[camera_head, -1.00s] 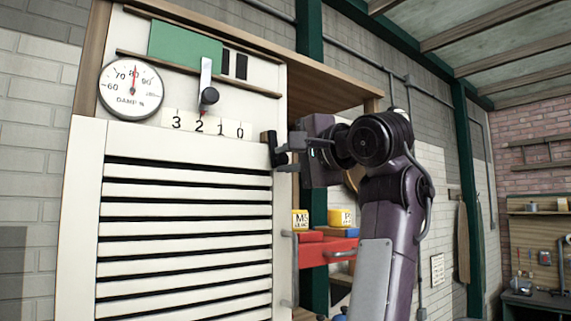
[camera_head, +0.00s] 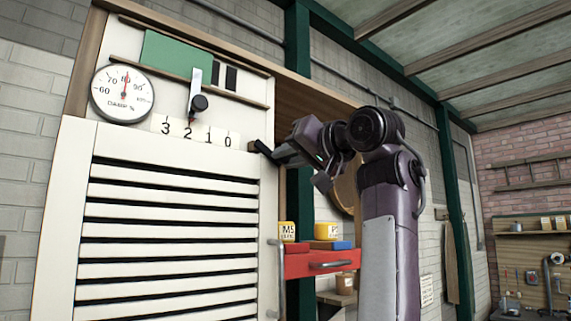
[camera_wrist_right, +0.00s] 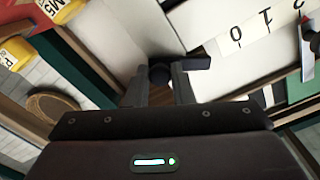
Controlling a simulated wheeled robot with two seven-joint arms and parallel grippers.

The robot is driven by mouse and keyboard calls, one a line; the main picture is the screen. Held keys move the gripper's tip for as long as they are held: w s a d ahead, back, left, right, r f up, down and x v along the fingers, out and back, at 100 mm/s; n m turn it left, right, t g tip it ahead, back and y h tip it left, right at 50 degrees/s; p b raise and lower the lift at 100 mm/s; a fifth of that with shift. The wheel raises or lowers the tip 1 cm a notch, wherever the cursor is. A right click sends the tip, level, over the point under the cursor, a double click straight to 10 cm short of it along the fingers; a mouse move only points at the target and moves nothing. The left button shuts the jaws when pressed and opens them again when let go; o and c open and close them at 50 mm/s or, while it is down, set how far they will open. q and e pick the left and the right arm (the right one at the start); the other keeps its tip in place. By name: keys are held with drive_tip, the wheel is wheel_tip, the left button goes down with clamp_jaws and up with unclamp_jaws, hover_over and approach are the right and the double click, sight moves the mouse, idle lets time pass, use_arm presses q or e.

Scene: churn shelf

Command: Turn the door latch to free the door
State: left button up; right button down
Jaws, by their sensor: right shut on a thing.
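The black door latch (camera_head: 262,148) sits at the upper right edge of the white slatted door (camera_head: 70,220), its bar slanting up to the left. In the right wrist view, a dark round part of the latch (camera_wrist_right: 160,74) shows between my fingers, and its bar (camera_wrist_right: 197,62) sticks out to the right. My right gripper (camera_head: 283,156) is shut on the latch; it also shows in the right wrist view (camera_wrist_right: 158,88). The gripper is rolled, and its fingers partly hide the latch. The door lies flush in its frame. My left gripper is not in view.
A damp gauge (camera_head: 122,93) and a scale strip (camera_head: 195,132) with a pointer lever (camera_head: 198,100) are above the door. A door handle (camera_head: 278,270) is below the latch.

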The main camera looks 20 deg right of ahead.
drive_tip(key=shift+d+r+n, duration=0.2)
drive_tip(key=shift+r+n, duration=0.45)
drive_tip(key=shift+n, duration=0.7)
drive_tip(key=shift+d+r+n, duration=0.15)
drive_tip(key=shift+r+n, duration=0.45)
drive_tip(key=shift+n, duration=0.75)
drive_tip(key=c, duration=1.3)
unclamp_jaws()
drive_tip(key=shift+o, duration=0.2)
